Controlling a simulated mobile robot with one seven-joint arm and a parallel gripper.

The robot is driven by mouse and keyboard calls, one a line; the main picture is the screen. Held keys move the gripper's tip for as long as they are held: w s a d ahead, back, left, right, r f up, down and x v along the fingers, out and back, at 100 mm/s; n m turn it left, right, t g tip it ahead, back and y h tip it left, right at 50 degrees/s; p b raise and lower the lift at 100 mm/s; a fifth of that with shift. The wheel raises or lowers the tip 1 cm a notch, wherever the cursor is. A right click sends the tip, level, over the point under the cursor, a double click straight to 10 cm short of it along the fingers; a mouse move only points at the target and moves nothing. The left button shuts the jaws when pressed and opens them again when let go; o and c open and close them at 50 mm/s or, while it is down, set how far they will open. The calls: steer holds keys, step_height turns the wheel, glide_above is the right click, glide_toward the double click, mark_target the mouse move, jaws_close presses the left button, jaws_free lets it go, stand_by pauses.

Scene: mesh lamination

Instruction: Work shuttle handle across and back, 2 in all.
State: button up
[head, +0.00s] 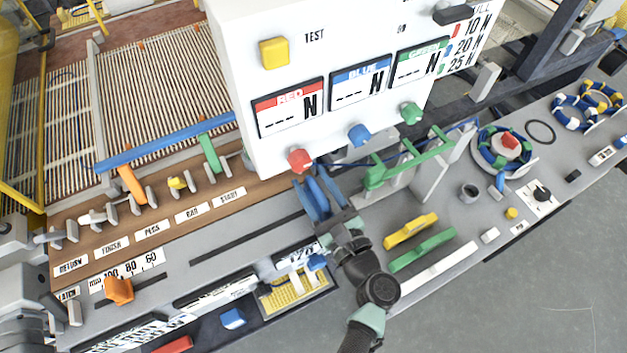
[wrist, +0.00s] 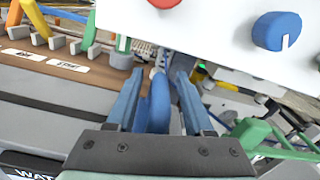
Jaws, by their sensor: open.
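My gripper (head: 316,196) is open at the front of the white panel, above the grey bench. In the wrist view its two blue fingers (wrist: 158,97) stand apart. A rounded blue upright piece (wrist: 156,112), which looks like the shuttle handle, shows between them with small gaps on both sides. The fingers are not closed on it. Its base is hidden behind the gripper body. In the head view the fingers and this piece overlap in similar blue, so I cannot tell them apart well.
The white panel (head: 232,62), with red (head: 300,160), blue (head: 359,135) and green (head: 411,113) knobs, hangs close beyond my gripper. A green frame (head: 408,160) stands to its right. Labelled brown board (head: 150,226) and an orange lever (head: 118,290) lie left.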

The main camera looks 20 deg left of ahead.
steer(key=shift+c, duration=0.3)
jaws_close()
steer(key=shift+d, duration=0.1)
stand_by(1.0)
